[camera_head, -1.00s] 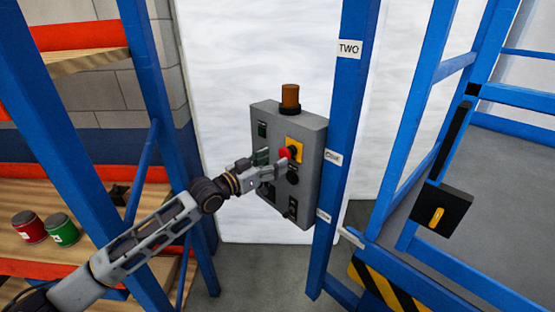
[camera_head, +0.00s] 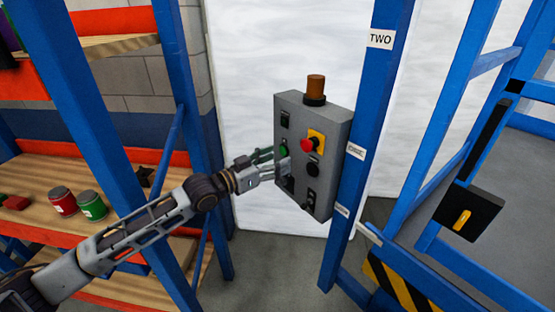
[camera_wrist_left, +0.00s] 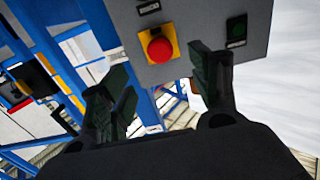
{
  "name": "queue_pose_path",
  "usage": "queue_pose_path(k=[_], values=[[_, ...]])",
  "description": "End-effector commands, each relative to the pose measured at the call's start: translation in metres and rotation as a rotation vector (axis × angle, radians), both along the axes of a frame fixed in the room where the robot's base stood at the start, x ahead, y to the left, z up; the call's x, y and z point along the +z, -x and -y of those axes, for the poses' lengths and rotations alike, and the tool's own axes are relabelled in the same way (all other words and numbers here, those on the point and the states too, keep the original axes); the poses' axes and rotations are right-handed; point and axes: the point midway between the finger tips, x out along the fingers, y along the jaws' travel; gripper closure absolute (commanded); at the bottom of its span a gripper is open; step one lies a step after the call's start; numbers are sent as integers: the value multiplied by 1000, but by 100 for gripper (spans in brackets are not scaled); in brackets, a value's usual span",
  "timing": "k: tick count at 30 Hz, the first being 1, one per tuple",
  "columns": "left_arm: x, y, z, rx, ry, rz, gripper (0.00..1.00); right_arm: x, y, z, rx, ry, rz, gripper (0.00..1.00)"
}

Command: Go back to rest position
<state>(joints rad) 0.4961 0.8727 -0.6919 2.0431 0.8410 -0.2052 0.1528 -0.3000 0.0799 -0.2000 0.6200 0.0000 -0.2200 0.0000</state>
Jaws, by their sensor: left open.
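My left gripper (camera_head: 275,165) is open and empty, in front of the left side of the grey control box (camera_head: 342,131). In the head view its fingers overlap the lower left of the box; I cannot tell whether they touch it. The box carries a red button (camera_head: 308,145) on a yellow plate and an orange-brown lamp (camera_head: 316,86) on top. In the left wrist view the open fingers (camera_wrist_left: 165,85) frame the view, with the red button (camera_wrist_left: 159,48) just beyond and between them. My right gripper is not in view.
The box hangs beside a blue post (camera_head: 362,110) labelled TWO. A shelf (camera_head: 40,172) with a red can (camera_head: 63,201) and a green can (camera_head: 92,205) stands at left behind my arm. A blue frame with a black panel (camera_head: 468,213) is at right.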

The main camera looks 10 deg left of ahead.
Motion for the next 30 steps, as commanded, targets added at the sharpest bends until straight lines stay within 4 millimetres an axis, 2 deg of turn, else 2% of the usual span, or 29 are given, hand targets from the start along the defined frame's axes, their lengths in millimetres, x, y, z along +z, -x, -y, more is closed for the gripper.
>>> queue_pose_path(k=[11, 17, 20, 23, 30], values=[[-1, -1, -1, 2, 0, -1, 38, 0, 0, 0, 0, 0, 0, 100], [-20, -15, -11, 39, -8, -16, 38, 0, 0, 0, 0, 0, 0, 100], [-41, -29, -23, 78, -16, -35, 38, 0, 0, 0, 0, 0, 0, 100], [-72, -44, -38, 128, -29, -62, 38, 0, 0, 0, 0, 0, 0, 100], [-162, -72, -82, 257, -79, -146, 38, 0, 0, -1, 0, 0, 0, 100]])
